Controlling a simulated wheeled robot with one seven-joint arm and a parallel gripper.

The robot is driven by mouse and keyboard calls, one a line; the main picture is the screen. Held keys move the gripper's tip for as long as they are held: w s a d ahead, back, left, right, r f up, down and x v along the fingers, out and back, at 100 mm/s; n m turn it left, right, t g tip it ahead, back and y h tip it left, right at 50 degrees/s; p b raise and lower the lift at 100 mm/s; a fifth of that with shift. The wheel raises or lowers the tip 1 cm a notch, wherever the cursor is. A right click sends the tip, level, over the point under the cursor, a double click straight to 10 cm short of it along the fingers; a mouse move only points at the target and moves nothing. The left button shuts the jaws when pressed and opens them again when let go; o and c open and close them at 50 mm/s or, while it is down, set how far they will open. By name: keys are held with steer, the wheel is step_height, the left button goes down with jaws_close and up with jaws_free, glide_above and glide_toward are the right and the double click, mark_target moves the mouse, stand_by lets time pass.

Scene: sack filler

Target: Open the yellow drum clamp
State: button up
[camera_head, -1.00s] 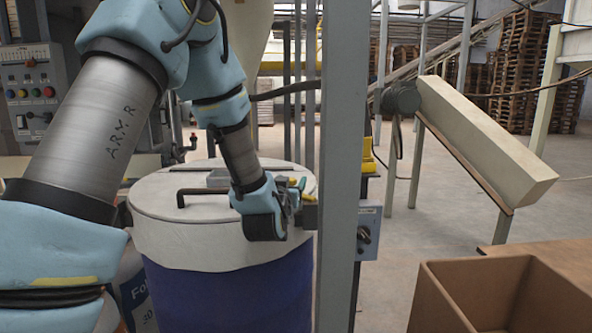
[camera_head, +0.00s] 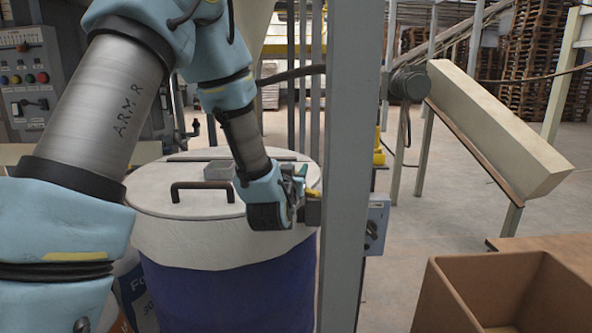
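The yellow drum clamp (camera_head: 313,193) shows as a small yellow piece at the right rim of the blue drum (camera_head: 230,295), close to the grey post. My gripper (camera_head: 299,203) is at that rim, right beside the yellow piece. The fingers are small and partly hidden by the wrist and the post, so I cannot tell whether they are open or touching the clamp. The drum has a pale lid (camera_head: 207,190) with a black handle (camera_head: 202,187), and a pale liner hangs over its upper side.
A grey upright post (camera_head: 348,170) stands just right of my gripper, with a grey switch box (camera_head: 376,224) on it. An open cardboard box (camera_head: 465,290) is at the lower right. A sloped beige conveyor (camera_head: 495,130) stands behind. A control panel (camera_head: 28,85) is at the left.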

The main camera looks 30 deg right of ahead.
jaws_close()
stand_by(0.9)
